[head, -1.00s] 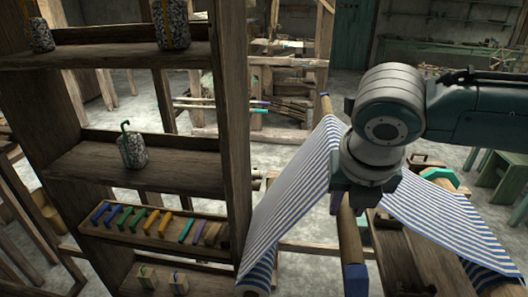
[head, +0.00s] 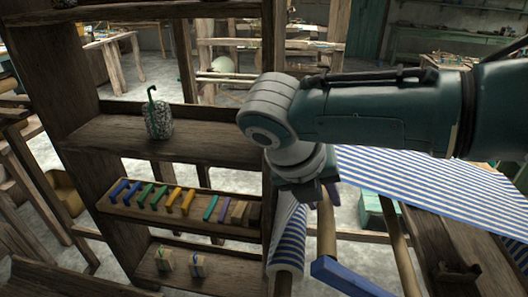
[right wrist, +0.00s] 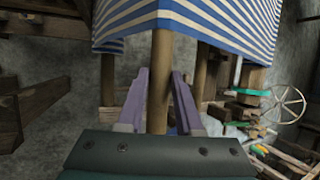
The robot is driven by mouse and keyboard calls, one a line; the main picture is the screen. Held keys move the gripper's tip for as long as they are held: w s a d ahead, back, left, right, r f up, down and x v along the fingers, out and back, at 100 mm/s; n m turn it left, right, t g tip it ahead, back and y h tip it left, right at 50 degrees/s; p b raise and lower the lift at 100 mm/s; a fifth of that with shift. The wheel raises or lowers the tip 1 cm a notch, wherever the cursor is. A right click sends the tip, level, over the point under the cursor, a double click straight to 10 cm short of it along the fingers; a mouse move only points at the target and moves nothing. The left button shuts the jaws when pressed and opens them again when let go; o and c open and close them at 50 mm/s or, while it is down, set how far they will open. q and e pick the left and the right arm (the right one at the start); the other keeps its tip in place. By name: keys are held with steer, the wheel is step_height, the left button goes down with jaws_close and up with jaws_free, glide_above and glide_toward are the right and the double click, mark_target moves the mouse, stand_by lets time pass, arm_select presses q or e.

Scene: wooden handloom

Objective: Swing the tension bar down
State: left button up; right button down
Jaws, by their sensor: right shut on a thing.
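The tension bar (head: 327,232) is a round wooden rod, with a long blue piece (head: 348,277) at its near end in the head view. My right gripper (head: 318,190) is at the bar, left of the loom's middle and close to the shelf unit. In the right wrist view its two purple fingers stand on either side of the wooden bar (right wrist: 159,105), shut on it. Blue-and-white striped cloth (head: 430,185) stretches to the right, and it hangs above the fingers in the right wrist view (right wrist: 200,18). My wrist hides part of the bar. My left gripper is out of view.
A wooden shelf unit (head: 180,140) stands close on the left, with a tray of coloured pieces (head: 145,211) and a speckled jar (head: 158,118). A striped cloth roll (head: 288,248) lies beside the gripper. A spoked wheel (right wrist: 287,103) is at right in the wrist view.

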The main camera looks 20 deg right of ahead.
steer(key=shift+a+f, duration=0.25)
steer(key=shift+f, duration=0.25)
steer(key=c, duration=1)
jaws_free()
steer(key=shift+a, duration=0.1)
steer(key=shift+o, duration=0.8)
steer(key=shift+w+a, duration=0.15)
steer(key=shift+o, duration=1.3)
